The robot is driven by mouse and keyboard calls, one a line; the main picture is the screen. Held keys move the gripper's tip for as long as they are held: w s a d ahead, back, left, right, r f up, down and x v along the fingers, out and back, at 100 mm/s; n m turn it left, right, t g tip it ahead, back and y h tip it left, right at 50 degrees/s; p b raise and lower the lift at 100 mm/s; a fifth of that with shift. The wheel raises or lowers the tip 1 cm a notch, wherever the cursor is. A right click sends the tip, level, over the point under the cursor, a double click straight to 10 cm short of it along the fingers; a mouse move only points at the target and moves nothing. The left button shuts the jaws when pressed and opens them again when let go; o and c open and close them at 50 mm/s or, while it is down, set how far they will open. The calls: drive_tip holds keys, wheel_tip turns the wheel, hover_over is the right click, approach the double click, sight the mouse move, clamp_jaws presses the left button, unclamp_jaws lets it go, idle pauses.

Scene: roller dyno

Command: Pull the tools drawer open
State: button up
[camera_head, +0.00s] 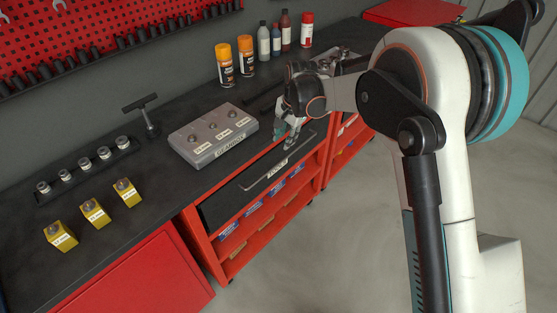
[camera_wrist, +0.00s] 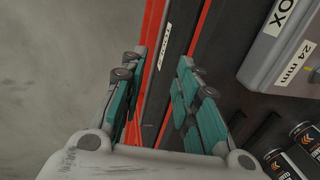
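The tools drawer (camera_head: 222,211) has a dark front under the red bench edge, with a long thin bar handle (camera_head: 255,183) and a white TOOLS label (camera_head: 277,170). The label also shows in the wrist view (camera_wrist: 148,33), between my fingers. My gripper (camera_head: 284,136) is by the far end of the drawer, pointing down near the bench edge. In the wrist view my gripper (camera_wrist: 158,72) is open, its two teal fingers apart on either side of the drawer front strip. I cannot tell whether a finger touches the handle.
A grey gearbox block (camera_head: 213,135) sits on the dark bench top close to my gripper. Spray cans (camera_head: 225,64) and bottles stand behind. Yellow blocks (camera_head: 94,212) and a socket rail (camera_head: 87,171) lie left. Open red shelves (camera_head: 270,215) are below the drawer. The floor (camera_head: 330,250) in front is clear.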

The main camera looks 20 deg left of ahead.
sight(279, 164)
drive_tip(key=f+b, duration=0.1)
drive_tip(key=f, duration=0.3)
drive_tip(key=a+f+b, duration=0.1)
drive_tip(key=f, duration=0.3)
drive_tip(key=w+a+f+b, duration=0.1)
drive_tip(key=f+b, duration=0.1)
drive_tip(key=f, duration=0.3)
drive_tip(key=shift+a, duration=0.15)
clamp_jaws()
